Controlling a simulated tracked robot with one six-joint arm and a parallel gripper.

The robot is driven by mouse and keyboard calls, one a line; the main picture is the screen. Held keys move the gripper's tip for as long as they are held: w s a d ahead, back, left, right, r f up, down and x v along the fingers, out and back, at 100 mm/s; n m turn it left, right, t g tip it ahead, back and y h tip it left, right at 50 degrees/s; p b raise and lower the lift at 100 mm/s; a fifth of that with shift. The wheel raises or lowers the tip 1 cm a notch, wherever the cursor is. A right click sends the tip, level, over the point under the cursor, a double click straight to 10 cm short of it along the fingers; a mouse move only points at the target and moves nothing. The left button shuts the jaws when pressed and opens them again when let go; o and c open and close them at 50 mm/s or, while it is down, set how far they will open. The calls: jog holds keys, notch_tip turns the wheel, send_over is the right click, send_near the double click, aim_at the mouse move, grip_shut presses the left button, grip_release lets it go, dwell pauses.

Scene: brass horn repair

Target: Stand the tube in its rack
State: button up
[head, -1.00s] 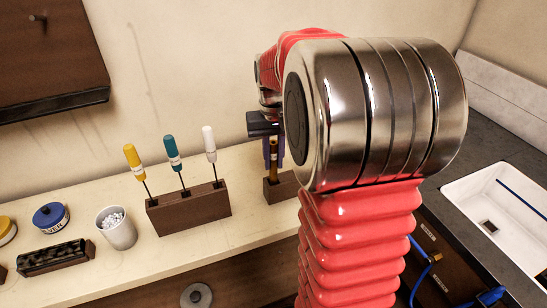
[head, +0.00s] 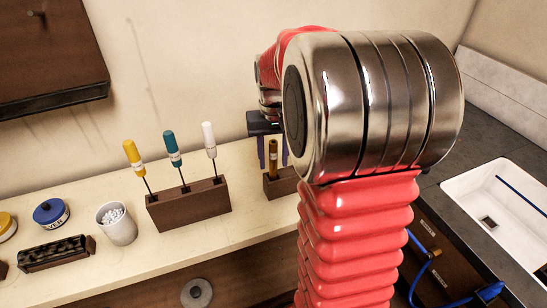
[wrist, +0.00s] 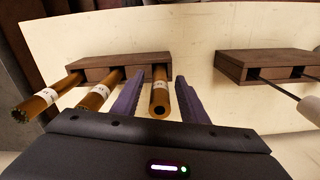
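A brown, brass-coloured tube (head: 273,160) stands upright in a dark wooden rack (head: 284,187) on the bench. In the wrist view this tube (wrist: 161,93) is in the right-hand end of the rack (wrist: 122,68), and two similar tubes with white labels (wrist: 92,98) (wrist: 40,101) sit in the same rack to its left. My gripper (head: 272,163) is above the rack, pointing down. Its two purple fingers (wrist: 156,97) are open on either side of the tube, with a gap on each side. In the head view my arm hides the rack's right part.
Left of the rack, a wooden block (head: 190,206) holds yellow, teal and white-handled tools. Further left are a white cup (head: 117,226), a dark tray (head: 56,254) and a blue-lidded jar (head: 50,214). A white sink (head: 505,200) is at right.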

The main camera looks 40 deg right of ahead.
jog(key=shift+r, duration=0.1)
notch_tip(320, 180, up, 14)
jog(key=shift+f, duration=0.2)
dwell(0.5)
jog(key=shift+a, duration=0.1)
dwell(0.8)
jog(key=s+a+f+n+t, duration=0.2)
jog(key=s+a+f, duration=0.1)
jog(key=s+a, duration=0.4)
jog(key=s+a+f+n+t, duration=0.3)
jog(key=s+a, duration=0.5)
jog(key=a, duration=0.6)
jog(key=shift+f+t, duration=0.3)
jog(key=shift+f, duration=0.05)
dwell(0.4)
